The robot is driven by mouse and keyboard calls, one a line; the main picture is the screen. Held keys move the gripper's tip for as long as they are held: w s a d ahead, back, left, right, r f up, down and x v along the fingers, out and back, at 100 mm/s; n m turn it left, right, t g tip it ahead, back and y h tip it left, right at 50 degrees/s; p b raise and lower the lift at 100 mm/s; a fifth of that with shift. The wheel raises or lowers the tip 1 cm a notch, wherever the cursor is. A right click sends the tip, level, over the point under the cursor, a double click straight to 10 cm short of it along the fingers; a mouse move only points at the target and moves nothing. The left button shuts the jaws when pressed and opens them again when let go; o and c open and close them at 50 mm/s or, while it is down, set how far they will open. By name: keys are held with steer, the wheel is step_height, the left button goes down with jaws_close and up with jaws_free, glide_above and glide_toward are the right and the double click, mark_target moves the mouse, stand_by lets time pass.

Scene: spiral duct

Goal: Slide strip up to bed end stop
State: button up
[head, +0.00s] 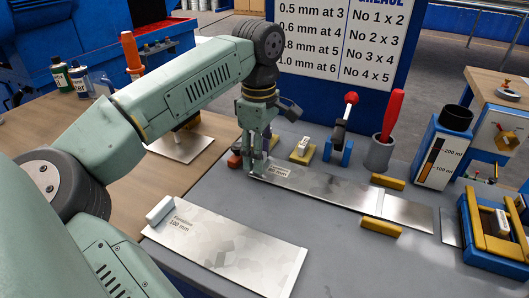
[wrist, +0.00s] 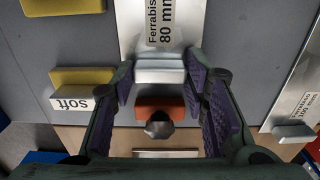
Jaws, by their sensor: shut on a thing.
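The metal strip marked 80 mm (head: 315,186) lies flat on the grey bench top in the head view. It also shows in the wrist view (wrist: 135,28), running away from my gripper. My gripper (head: 260,168) is at the strip's left end, low over the bench. In the wrist view its two fingers (wrist: 160,76) are shut on the white grip block (wrist: 160,66) at the strip's end. A red-orange block with a dark knob (wrist: 160,112) sits just behind the grip block, between the fingers. I cannot tell for sure which part is the bed end stop.
Yellow blocks (head: 381,227) (head: 388,182) flank the strip's right part, where another bare metal piece (head: 410,213) shows. A wider 100 mm strip (head: 225,245) lies in front. A yellow block with a white "soft" piece (wrist: 72,103), a red-knobbed clamp (head: 340,130) and a grey cup (head: 379,153) stand nearby.

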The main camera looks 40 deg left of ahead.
steer(key=shift+s+a, duration=0.1)
steer(key=shift+a, duration=0.15)
steer(key=o, duration=1.5)
steer(key=shift+r, duration=0.1)
step_height(320, 180, up, 7)
steer(key=shift+r, duration=0.2)
steer(key=shift+f, duration=0.1)
